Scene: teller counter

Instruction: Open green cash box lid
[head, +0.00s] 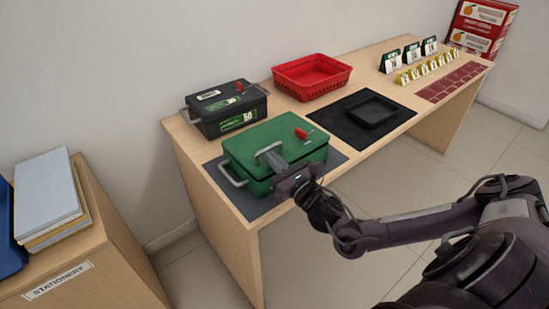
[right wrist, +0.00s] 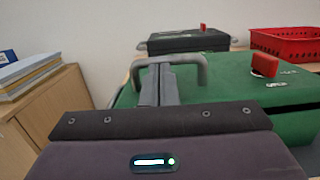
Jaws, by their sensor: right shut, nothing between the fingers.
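The green cash box (head: 252,142) sits on a dark mat (head: 222,193) at the left part of the wooden counter. Its lid looks closed, with a grey handle on top and a red piece near the right end. My right gripper (head: 272,158) is over the front of the lid, with its fingers together and pointing at the grey handle. In the right wrist view the fingers (right wrist: 159,85) reach the handle (right wrist: 200,68), with the green lid (right wrist: 225,85) behind; whether they touch it I cannot tell. My left gripper is not in view.
A black cash box (head: 225,108) stands behind the green one. A red basket (head: 312,76) and a black tray (head: 372,110) on a black mat (head: 335,112) are to the right. A stationery cabinet (head: 95,262) stands at the left, across a floor gap.

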